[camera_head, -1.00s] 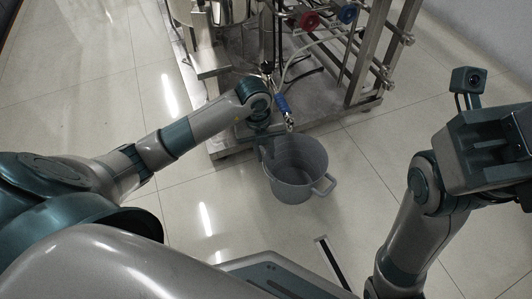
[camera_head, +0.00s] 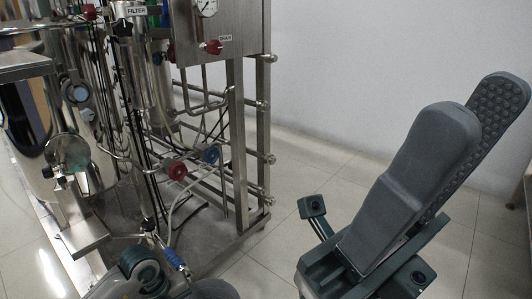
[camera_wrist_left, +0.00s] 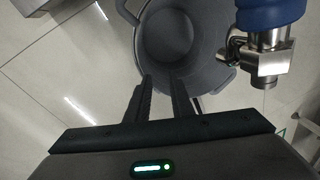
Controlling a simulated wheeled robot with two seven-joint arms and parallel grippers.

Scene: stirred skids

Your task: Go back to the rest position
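My right gripper (camera_head: 477,106) stands large at the right of the head view, its fingers pointing up. The studded inner face of the far finger shows behind the near one, so it is open, with nothing seen between. My left wrist (camera_head: 140,272) is at the bottom of the head view, its fingers hidden. In the left wrist view my left gripper (camera_wrist_left: 160,84) has two dark fingers apart and empty. They overlap the near rim of a grey bucket (camera_wrist_left: 182,40) in the picture; I cannot tell whether they touch it.
The steel skid (camera_head: 236,150) with pipes, a red valve knob (camera_head: 177,171) and a blue valve knob (camera_head: 210,155) fills the left and middle. A blue-handled metal outlet (camera_wrist_left: 268,50) is close right of the left fingers. Tiled floor (camera_head: 290,235) is clear between skid and right gripper.

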